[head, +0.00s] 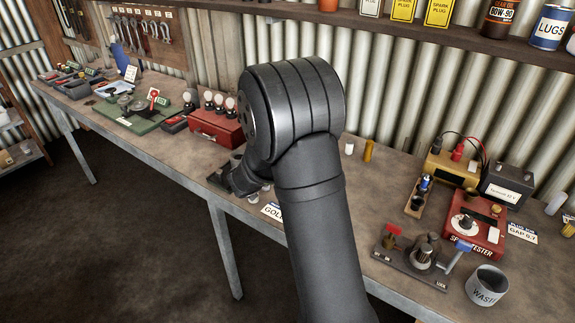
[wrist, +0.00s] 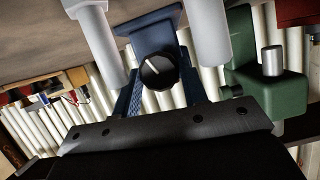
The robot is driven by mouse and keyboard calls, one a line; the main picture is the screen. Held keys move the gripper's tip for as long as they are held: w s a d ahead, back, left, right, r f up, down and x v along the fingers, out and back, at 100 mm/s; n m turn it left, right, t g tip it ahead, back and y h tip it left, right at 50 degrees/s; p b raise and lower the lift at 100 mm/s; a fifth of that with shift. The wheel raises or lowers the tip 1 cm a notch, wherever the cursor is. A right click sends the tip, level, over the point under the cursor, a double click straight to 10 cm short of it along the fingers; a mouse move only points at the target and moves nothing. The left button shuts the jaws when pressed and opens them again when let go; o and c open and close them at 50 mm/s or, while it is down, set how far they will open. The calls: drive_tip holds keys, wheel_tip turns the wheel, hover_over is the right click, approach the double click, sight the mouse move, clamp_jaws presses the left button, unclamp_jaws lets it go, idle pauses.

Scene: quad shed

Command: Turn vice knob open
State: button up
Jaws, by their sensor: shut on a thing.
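In the wrist view a round black knob (wrist: 157,72) with a white pointer line sits in front of a blue block (wrist: 150,28). My gripper (wrist: 163,90) comes from below in that view and is shut on the knob, though its contact is partly hidden. Two pale grey posts (wrist: 211,32) flank the blue block. A green block with a metal cylinder (wrist: 271,62) stands to the right. In the head view my dark arm covers most of the work spot, and the knob is hidden there; my gripper reaches down beside the red box (head: 216,127).
A green-based fixture (head: 137,112) and tools lie farther left on the bench. At right stand a red tester (head: 474,226), a dark fixture (head: 424,255) and a grey waste cup (head: 487,286). A shelf (head: 400,27) with cans runs along the back.

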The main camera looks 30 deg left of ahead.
idle(0.4)
drive_tip(key=o, duration=1)
drive_tip(key=shift+c, duration=0.2)
drive_tip(key=v, duration=1.7)
drive_tip(key=shift+s+r, duration=0.15)
drive_tip(key=shift+s, duration=0.05)
drive_tip(key=shift+w, duration=0.1)
drive_tip(key=x, duration=1.7)
drive_tip(key=shift+w, duration=0.15)
